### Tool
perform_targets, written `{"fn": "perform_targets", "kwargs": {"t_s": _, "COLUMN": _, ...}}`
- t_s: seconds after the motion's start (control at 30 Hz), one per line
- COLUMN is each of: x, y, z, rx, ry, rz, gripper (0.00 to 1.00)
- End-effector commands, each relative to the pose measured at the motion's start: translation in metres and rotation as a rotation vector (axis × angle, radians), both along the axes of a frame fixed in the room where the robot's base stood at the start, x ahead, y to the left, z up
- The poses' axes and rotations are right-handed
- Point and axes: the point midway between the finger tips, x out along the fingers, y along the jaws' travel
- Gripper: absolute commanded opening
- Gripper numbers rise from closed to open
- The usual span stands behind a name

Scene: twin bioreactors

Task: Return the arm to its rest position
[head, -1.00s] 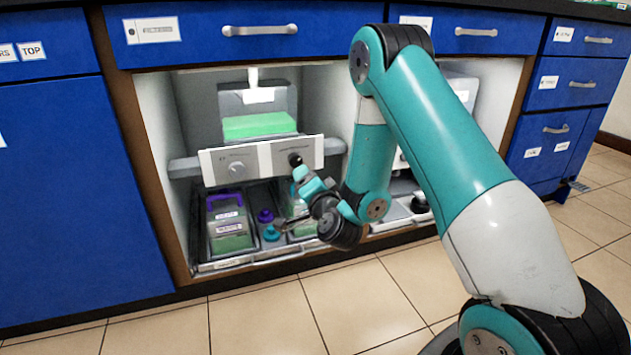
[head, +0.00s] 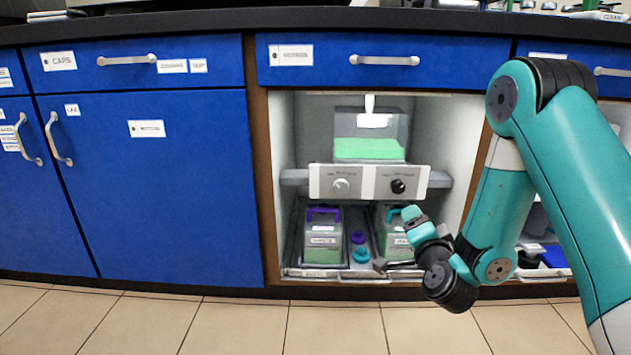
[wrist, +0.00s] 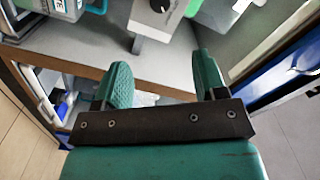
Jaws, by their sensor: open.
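My arm comes in from the right in the head view, bent down in front of the open cabinet bay. My gripper (head: 382,266) is low, at the front of the tray in the bay, and its tips are small there. In the wrist view my gripper (wrist: 163,85) shows two teal fingers set wide apart with nothing between them. Below and beyond the fingers is the grey bay floor (wrist: 165,68).
A control panel (head: 369,182) with two knobs spans the bay under a green-filled vessel (head: 368,149). Purple-handled (head: 323,240) and teal-handled (head: 394,246) bottles stand in the tray. Blue cabinets (head: 150,190) flank the bay; tiled floor (head: 240,325) in front is clear.

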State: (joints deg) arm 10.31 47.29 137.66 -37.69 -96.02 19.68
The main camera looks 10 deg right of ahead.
Motion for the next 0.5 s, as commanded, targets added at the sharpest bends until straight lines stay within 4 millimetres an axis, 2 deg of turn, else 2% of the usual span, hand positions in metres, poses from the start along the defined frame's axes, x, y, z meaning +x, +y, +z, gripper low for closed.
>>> {"fn": "perform_targets", "kwargs": {"t_s": 0.13, "x": 0.006, "y": 0.025, "z": 0.027, "rx": -0.014, "ry": 0.042, "rz": 0.099, "gripper": 0.65}}
{"fn": "perform_targets", "kwargs": {"t_s": 0.27, "x": 0.006, "y": 0.078, "z": 0.077, "rx": -0.066, "ry": 0.15, "rz": 0.325, "gripper": 0.65}}
{"fn": "perform_targets", "kwargs": {"t_s": 0.37, "x": -0.01, "y": 0.127, "z": 0.117, "rx": -0.14, "ry": 0.263, "rz": 0.54, "gripper": 0.65}}
{"fn": "perform_targets", "kwargs": {"t_s": 0.47, "x": -0.039, "y": 0.168, "z": 0.153, "rx": -0.232, "ry": 0.378, "rz": 0.747, "gripper": 0.65}}
{"fn": "perform_targets", "kwargs": {"t_s": 0.5, "x": -0.054, "y": 0.182, "z": 0.166, "rx": -0.274, "ry": 0.426, "rz": 0.826, "gripper": 0.65}}
